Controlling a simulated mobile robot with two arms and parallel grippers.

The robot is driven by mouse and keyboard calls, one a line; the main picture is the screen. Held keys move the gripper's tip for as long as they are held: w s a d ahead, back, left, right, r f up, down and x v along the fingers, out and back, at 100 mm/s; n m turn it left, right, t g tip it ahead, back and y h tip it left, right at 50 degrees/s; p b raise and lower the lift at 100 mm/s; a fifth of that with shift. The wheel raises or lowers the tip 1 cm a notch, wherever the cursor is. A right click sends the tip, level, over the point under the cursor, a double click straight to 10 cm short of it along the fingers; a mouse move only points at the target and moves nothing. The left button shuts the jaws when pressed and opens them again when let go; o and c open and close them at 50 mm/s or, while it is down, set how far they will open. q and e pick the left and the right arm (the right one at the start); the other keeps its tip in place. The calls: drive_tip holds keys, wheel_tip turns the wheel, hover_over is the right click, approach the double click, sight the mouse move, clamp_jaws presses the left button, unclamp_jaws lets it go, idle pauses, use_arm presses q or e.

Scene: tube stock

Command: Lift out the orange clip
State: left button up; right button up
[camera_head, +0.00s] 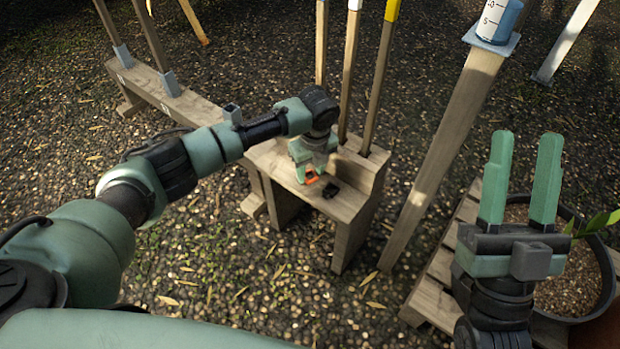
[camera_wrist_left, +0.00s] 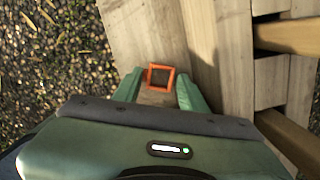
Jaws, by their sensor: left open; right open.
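The orange clip (camera_wrist_left: 150,77) is a small square frame on the wooden bench in the left wrist view. It lies between the two green fingers of my left gripper (camera_wrist_left: 158,90), which is open, with a finger on either side of it. In the head view the clip (camera_head: 311,178) is partly hidden by my left gripper (camera_head: 308,172), which points down at the bench. I cannot tell whether the fingers touch the clip. My right gripper (camera_head: 521,178) is open and empty, fingers pointing up, at the right of the head view.
A slanted post (camera_head: 440,150) holds a blue marked cylinder (camera_head: 498,20). A plant pot (camera_head: 606,270) stands on a slatted pallet at right.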

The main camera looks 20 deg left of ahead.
use_arm(q)
drive_tip(key=shift+f, duration=0.2)
clamp_jaws()
drive_tip(key=shift+r, duration=0.1)
